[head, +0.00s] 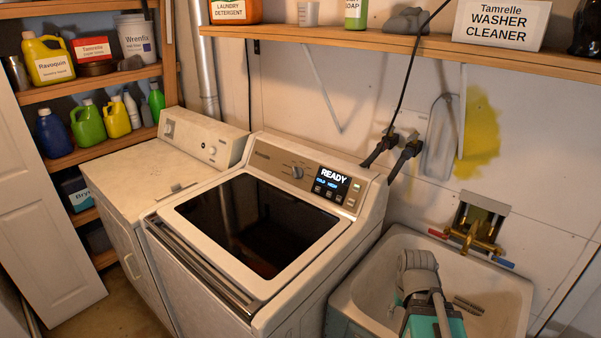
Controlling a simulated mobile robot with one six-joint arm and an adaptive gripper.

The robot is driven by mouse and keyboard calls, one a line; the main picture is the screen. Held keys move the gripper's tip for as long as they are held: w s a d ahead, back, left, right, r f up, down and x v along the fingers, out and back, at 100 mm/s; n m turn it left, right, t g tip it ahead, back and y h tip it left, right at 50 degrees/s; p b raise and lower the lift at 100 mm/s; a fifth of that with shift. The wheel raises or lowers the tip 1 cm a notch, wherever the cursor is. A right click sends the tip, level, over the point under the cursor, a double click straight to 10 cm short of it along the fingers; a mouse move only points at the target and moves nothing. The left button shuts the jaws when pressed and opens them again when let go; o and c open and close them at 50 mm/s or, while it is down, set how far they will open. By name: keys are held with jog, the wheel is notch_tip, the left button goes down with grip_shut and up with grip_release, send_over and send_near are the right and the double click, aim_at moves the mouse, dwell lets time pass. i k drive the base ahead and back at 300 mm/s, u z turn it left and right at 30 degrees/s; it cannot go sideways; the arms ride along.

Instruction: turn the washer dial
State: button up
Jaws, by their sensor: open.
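The washer (160,222) stands in the middle of the head view, with a dark glass lid (255,225). The washer dial (297,172) is a small round knob on its tan rear control panel (268,160), left of the display. The lit display (333,180) reads "READY", with smaller blue text below that is hard to read. The dial's exact pointer position is too small to tell. My arm (418,265), grey with teal parts, shows at the lower right in front of the sink, well apart from the dial. My gripper cannot be made out.
A dryer (125,175) with its own knobs stands left of the washer. A utility sink (505,290) with a brass faucet (478,225) is at the right. A shelf (400,38) with cleaners runs above. Hoses (400,155) hang behind the washer. The space above the lid is clear.

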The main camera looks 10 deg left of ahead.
aim_at(298, 172)
jog(key=k, duration=1.35)
jog(key=u, duration=0.5)
jog(key=i, duration=1.4)
jog(key=z, duration=0.1)
